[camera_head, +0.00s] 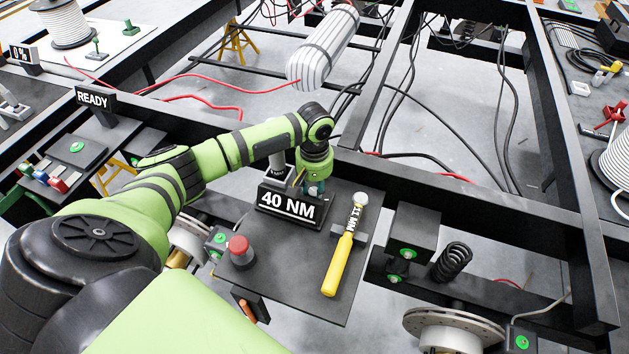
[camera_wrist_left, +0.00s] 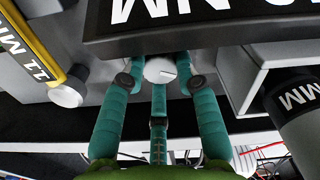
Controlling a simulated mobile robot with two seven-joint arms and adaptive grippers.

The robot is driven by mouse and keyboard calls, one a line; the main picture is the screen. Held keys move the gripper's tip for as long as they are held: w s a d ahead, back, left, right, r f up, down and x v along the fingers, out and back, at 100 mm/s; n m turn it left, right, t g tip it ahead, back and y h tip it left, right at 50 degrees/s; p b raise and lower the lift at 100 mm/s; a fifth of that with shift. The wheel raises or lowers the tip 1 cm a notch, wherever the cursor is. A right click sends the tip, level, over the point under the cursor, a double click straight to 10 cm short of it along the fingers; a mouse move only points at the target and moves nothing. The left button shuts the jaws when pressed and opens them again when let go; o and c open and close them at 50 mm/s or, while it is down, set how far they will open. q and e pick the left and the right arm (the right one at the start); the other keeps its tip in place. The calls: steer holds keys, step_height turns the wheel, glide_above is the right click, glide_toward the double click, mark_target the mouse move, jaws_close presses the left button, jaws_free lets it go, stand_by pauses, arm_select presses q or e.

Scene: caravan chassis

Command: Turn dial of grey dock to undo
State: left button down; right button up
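The grey dock (camera_head: 290,203) carries a black sign reading 40 NM and stands on a dark panel. Its round white dial (camera_wrist_left: 160,70) with a short dark mark shows in the left wrist view, below the sign's edge. My left gripper (camera_head: 315,187) points down at the dock in the head view. In the left wrist view its teal fingers (camera_wrist_left: 161,82) stand around the dial, one on each side and one in front. Whether they touch the dial is unclear. In the head view, the dial is hidden. My right gripper is in neither view.
A red button (camera_head: 240,250) stands at front left. A black box (camera_head: 412,232) and a coil spring (camera_head: 452,262) are farther right. Dark chassis beams surround the panel.

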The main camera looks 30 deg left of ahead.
arm_select(q)
steer(key=shift+r+p, duration=0.1)
steer(key=shift+p, duration=0.25)
steer(key=n+p, duration=0.4)
steer(key=p, duration=0.3)
steer(key=shift+r, duration=0.15)
steer(key=shift+f+n+p, duration=0.2)
steer(key=shift+n+p, duration=0.7)
steer(key=shift+n, duration=0.1)
steer(key=c, duration=1.2)
jaws_free()
steer(key=shift+f, duration=0.1)
